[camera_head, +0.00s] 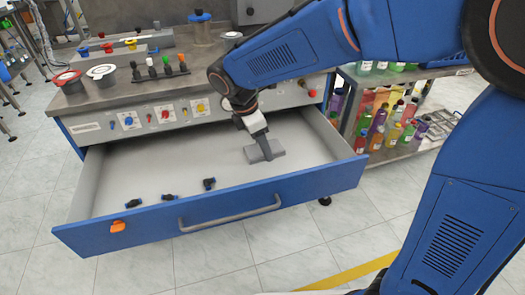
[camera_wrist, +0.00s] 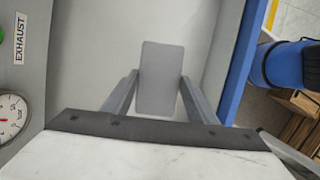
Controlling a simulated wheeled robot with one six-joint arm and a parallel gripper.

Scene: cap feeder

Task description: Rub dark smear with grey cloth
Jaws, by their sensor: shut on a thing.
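The grey cloth (camera_head: 272,153) looks like a flat grey block in the head view, inside the open drawer toward its right side. My gripper (camera_head: 262,145) is shut on it from above. In the wrist view the grey cloth (camera_wrist: 161,65) stands between the two fingers of my gripper (camera_wrist: 160,85). I cannot tell whether the cloth touches the drawer floor. I see no dark smear in either view; the cloth and gripper hide part of the floor.
The blue-fronted drawer (camera_head: 90,238) is pulled out, with three small black fittings (camera_head: 169,197) near its front. The bench top (camera_head: 115,88) above holds jars and coloured caps. A shelf of coloured bottles (camera_head: 395,135) stands at right. The drawer's left floor is clear.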

